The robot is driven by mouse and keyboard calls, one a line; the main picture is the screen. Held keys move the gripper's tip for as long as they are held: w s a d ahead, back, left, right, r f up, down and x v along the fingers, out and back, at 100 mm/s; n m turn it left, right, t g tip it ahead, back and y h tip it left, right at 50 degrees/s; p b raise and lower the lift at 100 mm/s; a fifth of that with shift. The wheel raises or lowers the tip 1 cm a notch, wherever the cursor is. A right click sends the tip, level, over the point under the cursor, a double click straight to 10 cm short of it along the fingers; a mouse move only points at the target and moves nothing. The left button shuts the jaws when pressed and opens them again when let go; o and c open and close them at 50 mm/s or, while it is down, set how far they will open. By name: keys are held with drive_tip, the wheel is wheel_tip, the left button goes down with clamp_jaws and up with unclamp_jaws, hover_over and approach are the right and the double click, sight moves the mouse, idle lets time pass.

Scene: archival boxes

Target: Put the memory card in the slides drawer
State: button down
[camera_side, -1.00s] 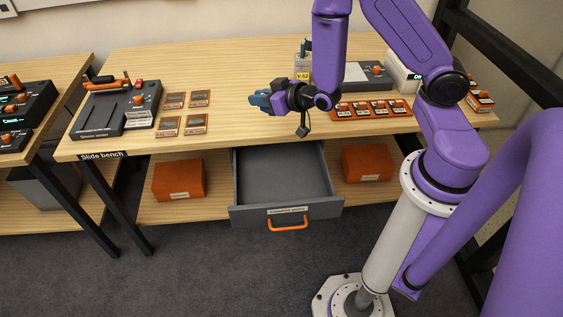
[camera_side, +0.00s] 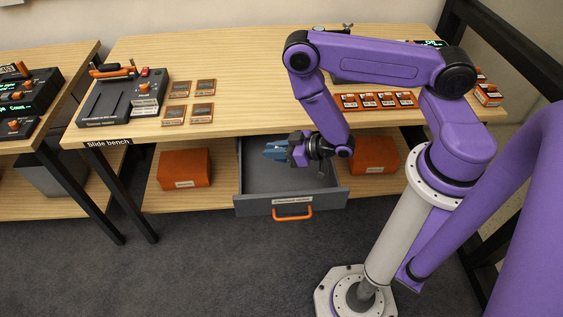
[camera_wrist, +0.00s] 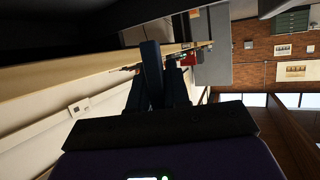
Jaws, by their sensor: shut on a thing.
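The drawer (camera_side: 256,204) under the slide bench is pulled out and open. It is grey, with an orange handle and a white label too small to read surely. My gripper (camera_side: 270,150) is at the drawer's upper opening, below the level of the bench top, pointing left. The visible drawer floor looks empty.
The slide bench top (camera_side: 240,110) overhangs the drawer's back. Orange boxes stand on the lower shelf left (camera_side: 184,168) and right (camera_side: 376,154) of the drawer. A dark device (camera_side: 122,100), several framed slides (camera_side: 190,100) and a row of orange-and-white items (camera_side: 376,101) lie on top.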

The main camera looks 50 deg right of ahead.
drive_tip(key=shift+f, duration=3.6)
drive_tip(key=shift+s+f, duration=0.1)
drive_tip(key=shift+f, duration=0.6)
drive_tip(key=c, duration=1.1)
unclamp_jaws()
drive_tip(key=shift+r, duration=0.15)
